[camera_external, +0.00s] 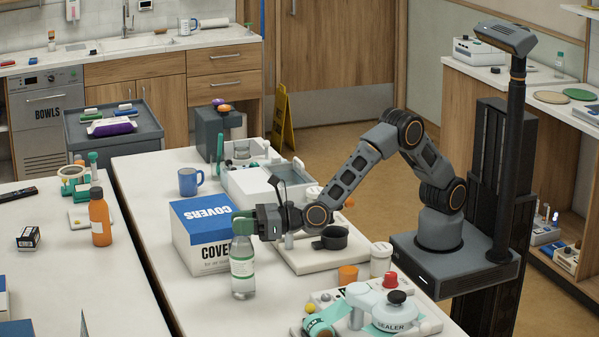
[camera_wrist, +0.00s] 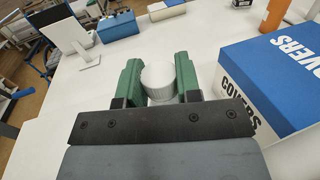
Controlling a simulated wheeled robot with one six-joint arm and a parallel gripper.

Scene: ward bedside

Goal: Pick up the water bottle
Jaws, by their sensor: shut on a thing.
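The water bottle (camera_external: 243,268) is clear with a pale label and stands upright at the front left of the white table, in front of the covers box. My gripper (camera_external: 243,222) reaches it from the right, with its green fingers at the bottle's top. In the wrist view my gripper (camera_wrist: 160,82) has one green finger on each side of the bottle's white ribbed cap (camera_wrist: 158,80), shut on it. The lower part of the bottle is hidden in the wrist view. I cannot tell whether its base touches the table.
The blue and white covers box (camera_external: 190,242) stands close behind the bottle, and to the right in the wrist view (camera_wrist: 288,75). An orange bottle (camera_external: 100,220) stands on the left table.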

